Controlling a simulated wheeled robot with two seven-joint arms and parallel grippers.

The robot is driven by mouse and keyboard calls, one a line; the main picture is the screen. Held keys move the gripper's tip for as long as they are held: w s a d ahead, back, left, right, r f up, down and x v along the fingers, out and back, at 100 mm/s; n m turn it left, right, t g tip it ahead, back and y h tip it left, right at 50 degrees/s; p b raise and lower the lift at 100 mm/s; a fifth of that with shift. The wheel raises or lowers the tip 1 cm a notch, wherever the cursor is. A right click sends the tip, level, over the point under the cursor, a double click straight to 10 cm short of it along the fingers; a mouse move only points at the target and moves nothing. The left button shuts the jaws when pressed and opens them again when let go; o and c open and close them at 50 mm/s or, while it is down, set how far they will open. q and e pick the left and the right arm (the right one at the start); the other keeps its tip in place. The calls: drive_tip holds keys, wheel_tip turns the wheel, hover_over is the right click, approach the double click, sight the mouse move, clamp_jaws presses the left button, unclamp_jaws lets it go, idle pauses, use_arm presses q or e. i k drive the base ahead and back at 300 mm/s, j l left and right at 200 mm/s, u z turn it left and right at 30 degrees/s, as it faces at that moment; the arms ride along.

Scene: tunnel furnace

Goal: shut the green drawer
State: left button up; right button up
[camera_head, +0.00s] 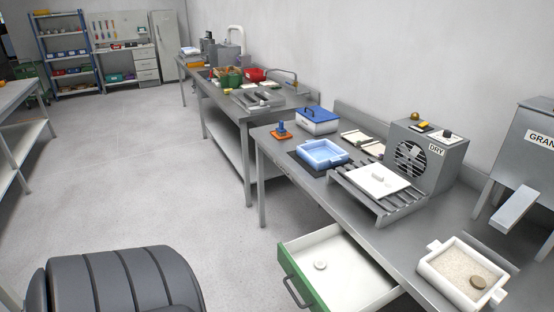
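The green drawer (306,285) is pulled out from under the near steel table and stands open. Its front panel is green with a dark bar handle (293,293), and its inside is white. A small white round piece (320,265) lies in it. The drawer's lower part is cut off by the bottom edge of the view. Neither of my grippers is in view, and nothing is seen touching the drawer.

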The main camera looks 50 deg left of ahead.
sight(347, 266)
drive_tip(key=u, duration=1.35)
